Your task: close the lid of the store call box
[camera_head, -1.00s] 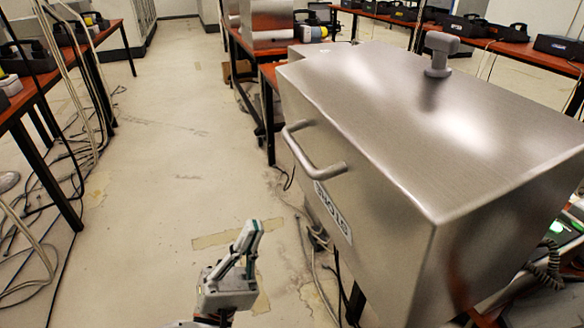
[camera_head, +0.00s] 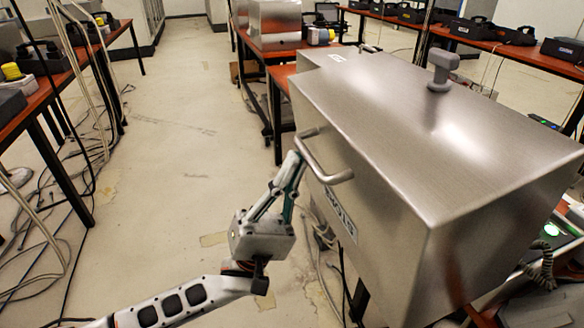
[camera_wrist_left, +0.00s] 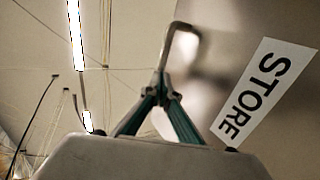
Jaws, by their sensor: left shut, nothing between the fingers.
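The store call box has a large brushed-metal lid (camera_head: 440,135) that fills the right of the head view. A bar handle (camera_head: 325,170) sticks out from its left-facing side, above a white label (camera_head: 342,214). The wrist view shows the STORE label (camera_wrist_left: 262,92) and the handle (camera_wrist_left: 184,36). My left gripper (camera_head: 294,160) is shut and empty, its tips at the handle's left end. In the wrist view the fingertips (camera_wrist_left: 160,82) meet just below the handle; I cannot tell whether they touch it. The lid's hinge and the box interior are hidden. My right gripper is out of view.
A grey knob (camera_head: 440,70) stands on top of the lid. A green-lit device (camera_head: 551,230) and a coiled cord show beyond the lid's right edge. A red table (camera_head: 60,68) with devices stands at left. The floor (camera_head: 180,130) between is open, with cables along its sides.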

